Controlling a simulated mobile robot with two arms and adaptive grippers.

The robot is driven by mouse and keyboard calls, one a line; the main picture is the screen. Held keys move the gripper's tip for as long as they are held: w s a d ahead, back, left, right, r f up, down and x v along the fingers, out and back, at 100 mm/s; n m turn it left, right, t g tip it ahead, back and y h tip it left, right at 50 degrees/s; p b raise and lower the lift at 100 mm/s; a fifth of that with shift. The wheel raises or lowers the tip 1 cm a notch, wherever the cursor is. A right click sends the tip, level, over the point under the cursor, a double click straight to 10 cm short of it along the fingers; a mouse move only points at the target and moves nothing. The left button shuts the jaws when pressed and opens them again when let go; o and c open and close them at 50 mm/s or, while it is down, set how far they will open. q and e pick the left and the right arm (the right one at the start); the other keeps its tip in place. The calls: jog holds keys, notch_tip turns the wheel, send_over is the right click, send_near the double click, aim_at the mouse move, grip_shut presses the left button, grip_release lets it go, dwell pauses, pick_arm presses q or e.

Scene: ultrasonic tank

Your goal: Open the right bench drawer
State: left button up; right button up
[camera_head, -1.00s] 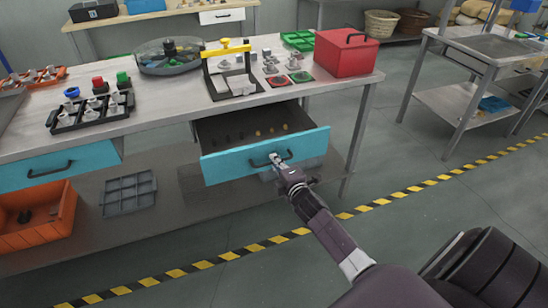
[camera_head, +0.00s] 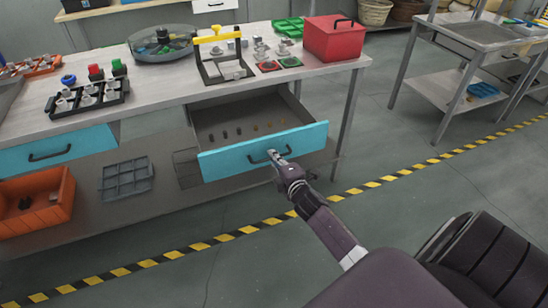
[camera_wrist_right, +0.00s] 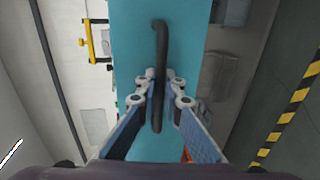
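The right bench drawer (camera_head: 225,163) has a blue front with a dark bar handle (camera_head: 257,160). It stands well out from under the bench top, and its grey inside shows a row of several small dark and orange-brown pieces. My right gripper (camera_head: 277,155) is at the handle. In the right wrist view the dark handle (camera_wrist_right: 160,42) runs between the two fingers of my right gripper (camera_wrist_right: 161,78), which are closed in on it from both sides. My left gripper is not in view.
The bench top (camera_head: 160,88) carries a red box (camera_head: 333,40), a black rack (camera_head: 88,97) and a yellow-handled fixture (camera_head: 222,62). A closed left drawer (camera_head: 55,146) is above an orange bin (camera_head: 35,203). Striped floor tape (camera_head: 250,229) crosses open floor before the bench.

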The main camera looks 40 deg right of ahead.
jog(key=o, duration=0.5)
jog(key=shift+c, duration=0.2)
jog(key=v, duration=1.2)
jog(key=shift+d, duration=0.1)
jog(key=s+a+f+m+g+y, duration=0.15)
jog(key=s+f, duration=0.25)
jog(key=f, duration=0.6)
jog(key=s+a+f+m+g, duration=0.3)
jog(key=s+f, duration=0.1)
jog(key=f, duration=0.6)
jog(key=s+a+f+m+g+y, duration=0.15)
jog(key=s+f, duration=0.25)
jog(key=f, duration=0.6)
jog(key=s+a+f+m+g, duration=0.2)
jog(key=s+f, duration=0.4)
jog(key=s, duration=0.4)
jog(key=s+a+f+m+g, duration=0.2)
jog(key=s+f, duration=0.4)
jog(key=s, duration=0.4)
jog(key=s+a+f+m+g, duration=0.2)
jog(key=s+a+f+g, duration=0.2)
jog(key=s, duration=0.7)
notch_tip(320, 180, down, 3)
jog(key=shift+a+r+m+y, duration=0.25)
jog(key=shift+a+m+y, duration=0.15)
jog(key=shift+a, duration=0.55)
